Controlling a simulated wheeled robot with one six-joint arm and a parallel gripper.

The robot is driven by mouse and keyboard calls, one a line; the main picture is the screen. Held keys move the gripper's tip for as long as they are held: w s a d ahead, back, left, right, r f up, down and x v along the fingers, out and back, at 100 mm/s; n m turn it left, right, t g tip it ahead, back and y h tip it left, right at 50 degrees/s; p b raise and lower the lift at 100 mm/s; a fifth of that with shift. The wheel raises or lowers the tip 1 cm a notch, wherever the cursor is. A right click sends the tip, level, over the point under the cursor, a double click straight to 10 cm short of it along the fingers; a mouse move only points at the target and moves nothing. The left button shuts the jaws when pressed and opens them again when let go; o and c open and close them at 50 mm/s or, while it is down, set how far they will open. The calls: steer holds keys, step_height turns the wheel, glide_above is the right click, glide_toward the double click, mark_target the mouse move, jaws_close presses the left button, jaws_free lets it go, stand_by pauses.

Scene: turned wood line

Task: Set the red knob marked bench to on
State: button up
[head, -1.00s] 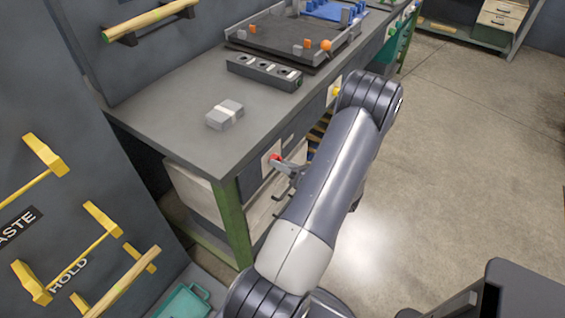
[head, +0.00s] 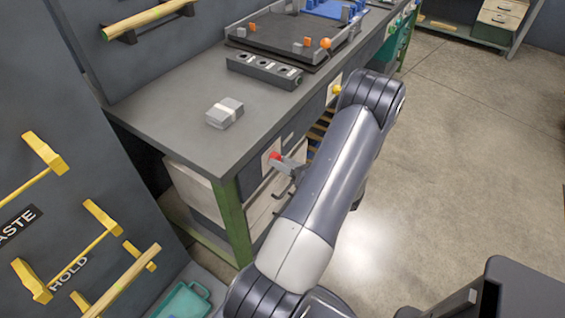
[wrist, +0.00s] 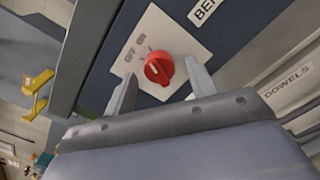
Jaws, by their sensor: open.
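The red knob (wrist: 158,68) sits on a pale plate (wrist: 181,35) on the bench front. In the wrist view it has a pale mark on its left part, and two short dark labels on the plate lie up and left of it, too blurred to read surely. A white label starting "BE" (wrist: 203,12) is cut off at the top edge. My gripper (wrist: 161,71) is open, with one finger on each side of the knob; I cannot tell whether they touch it. In the head view the knob (head: 274,156) shows just left of my gripper (head: 284,163).
A yellow knob (head: 337,89) is farther along the bench front. A grey bench top (head: 165,100) carries a small grey block (head: 225,113) and a block with round holes (head: 264,71). A "DOWELS" label (wrist: 289,80) is right of my gripper. Open floor lies right of my arm.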

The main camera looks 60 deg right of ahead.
steer(key=s, duration=1)
steer(key=shift+s+a+b, duration=0.15)
steer(key=shift+s+b, duration=0.05)
steer(key=shift+b, duration=0.1)
steer(key=shift+w, duration=0.1)
steer(key=w, duration=1)
steer(key=shift+w+d, duration=0.2)
steer(key=shift+w, duration=0.15)
steer(key=shift+s, duration=0.15)
